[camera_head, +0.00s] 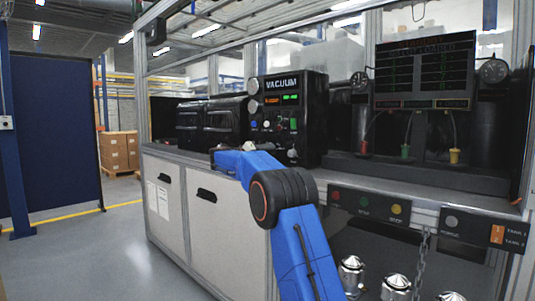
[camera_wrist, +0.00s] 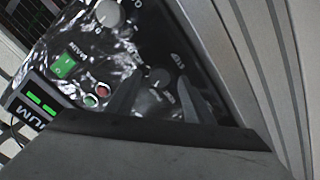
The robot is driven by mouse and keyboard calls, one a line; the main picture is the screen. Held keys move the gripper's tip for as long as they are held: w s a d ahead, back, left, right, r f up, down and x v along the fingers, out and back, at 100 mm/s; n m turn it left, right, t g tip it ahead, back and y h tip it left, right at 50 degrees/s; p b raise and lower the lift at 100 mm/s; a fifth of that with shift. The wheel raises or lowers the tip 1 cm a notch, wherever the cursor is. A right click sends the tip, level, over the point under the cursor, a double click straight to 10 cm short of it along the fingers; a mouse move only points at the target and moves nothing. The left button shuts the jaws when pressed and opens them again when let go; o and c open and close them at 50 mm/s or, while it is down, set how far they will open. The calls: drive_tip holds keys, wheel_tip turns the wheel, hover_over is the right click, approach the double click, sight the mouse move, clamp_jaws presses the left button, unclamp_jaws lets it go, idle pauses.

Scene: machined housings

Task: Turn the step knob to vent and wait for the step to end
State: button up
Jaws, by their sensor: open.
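The black vacuum unit (camera_head: 312,115) stands on the bench, with its lit panel facing me. In the wrist view, a small grey round knob (camera_wrist: 160,77) sits by small printed words, one of which seems to read STEP. The knob's pointer direction is too blurred to tell. My gripper (camera_wrist: 158,90) is open, with its two dark fingers on either side of the knob's area. I cannot tell whether they touch it. In the head view my blue arm reaches to the panel's lower part and its end is partly hidden.
A larger knob (camera_wrist: 108,12), a green-lit switch (camera_wrist: 65,65) and small red and green buttons are close by on the panel. A black ribbed case (camera_head: 212,122) stands left of the unit. A dark display board (camera_head: 425,70) and gauges are at the right.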

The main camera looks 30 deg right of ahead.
drive_tip(key=shift+x, duration=0.8)
drive_tip(key=c, duration=1)
drive_tip(key=shift+c, duration=0.2)
drive_tip(key=shift+n, duration=0.4)
drive_tip(key=n, duration=0.3)
drive_tip(key=shift+n, duration=2.5)
